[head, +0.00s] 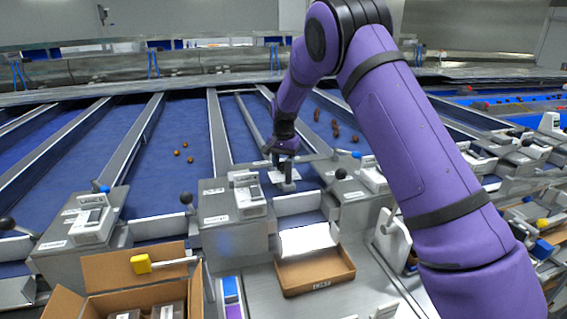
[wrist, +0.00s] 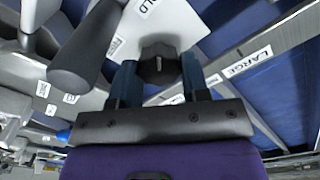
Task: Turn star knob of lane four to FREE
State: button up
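My gripper (head: 284,160) is low over a small white plate in the middle of the head view, above a blue lane. In the wrist view, a black star knob (wrist: 158,66) shows between the two teal fingers of my gripper (wrist: 160,72), seen end on. The fingers flank the knob closely on both sides; I cannot tell whether they press on it. A white plate (wrist: 128,30) with partly hidden lettering lies behind the knob. The knob's pointer and the FREE mark cannot be read. In the head view my gripper hides most of the knob.
A dark grey lever handle (wrist: 85,50) stands close left of my fingers in the wrist view. A rail with a LARGE label (wrist: 249,60) runs at right. Ball-topped levers (head: 186,198), grey lane housings (head: 215,215) and an open carton (head: 315,271) surround the spot.

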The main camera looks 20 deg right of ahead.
jog(key=shift+n, duration=0.4)
jog(key=n, duration=1.2)
jog(key=shift+a, duration=0.15)
jog(key=shift+n, duration=1.8)
jog(key=o, duration=0.9)
